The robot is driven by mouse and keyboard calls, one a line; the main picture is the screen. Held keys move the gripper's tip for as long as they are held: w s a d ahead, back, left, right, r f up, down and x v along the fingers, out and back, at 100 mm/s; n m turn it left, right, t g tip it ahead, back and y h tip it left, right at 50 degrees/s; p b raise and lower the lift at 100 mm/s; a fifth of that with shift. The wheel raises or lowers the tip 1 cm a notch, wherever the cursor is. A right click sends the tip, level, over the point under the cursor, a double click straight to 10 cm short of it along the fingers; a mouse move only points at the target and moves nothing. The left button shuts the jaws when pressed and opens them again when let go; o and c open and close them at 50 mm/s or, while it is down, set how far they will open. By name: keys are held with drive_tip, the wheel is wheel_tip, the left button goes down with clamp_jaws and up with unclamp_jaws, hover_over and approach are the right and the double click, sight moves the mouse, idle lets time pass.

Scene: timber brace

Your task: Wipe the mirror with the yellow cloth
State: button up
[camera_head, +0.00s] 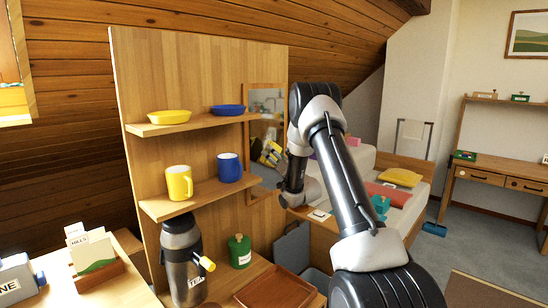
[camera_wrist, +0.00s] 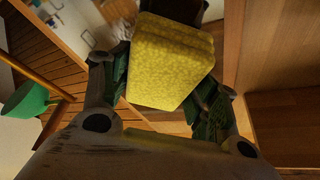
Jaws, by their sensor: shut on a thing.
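The mirror (camera_head: 262,105) hangs in a wooden frame at the right side of the shelf board. It reflects my gripper and a yellow patch. In the wrist view, the mirror (camera_wrist: 72,22) fills the upper left. My gripper (camera_wrist: 165,85) is shut on the yellow cloth (camera_wrist: 172,65), which is a folded, thick block between the fingers. The cloth faces the mirror closely; I cannot tell whether it touches. In the head view my arm hides the gripper and cloth themselves.
Left of the mirror, shelves hold a yellow bowl (camera_head: 169,117), blue bowl (camera_head: 228,109), yellow mug (camera_head: 179,183) and blue mug (camera_head: 229,167). Below are a dark flask (camera_head: 182,258), green canister (camera_head: 239,251) and wooden tray (camera_head: 275,290). A desk (camera_head: 500,175) stands far right.

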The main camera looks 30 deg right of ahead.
drive_tip(key=shift+w+a, duration=0.3)
drive_tip(key=shift+w, duration=0.55)
drive_tip(key=shift+w+a, duration=0.3)
drive_tip(key=shift+w, duration=0.55)
idle(2.9)
idle(0.3)
drive_tip(key=shift+w+d, duration=0.35)
drive_tip(key=shift+d, duration=0.55)
drive_tip(key=shift+s, duration=0.15)
drive_tip(key=shift+d, duration=0.1)
drive_tip(key=shift+w+d, duration=0.25)
drive_tip(key=shift+d, duration=0.3)
drive_tip(key=shift+w+d, duration=0.25)
drive_tip(key=shift+d, duration=0.3)
drive_tip(key=shift+w+d, duration=0.25)
drive_tip(key=shift+d, duration=0.35)
drive_tip(key=shift+w+d, duration=0.25)
drive_tip(key=shift+d, duration=0.3)
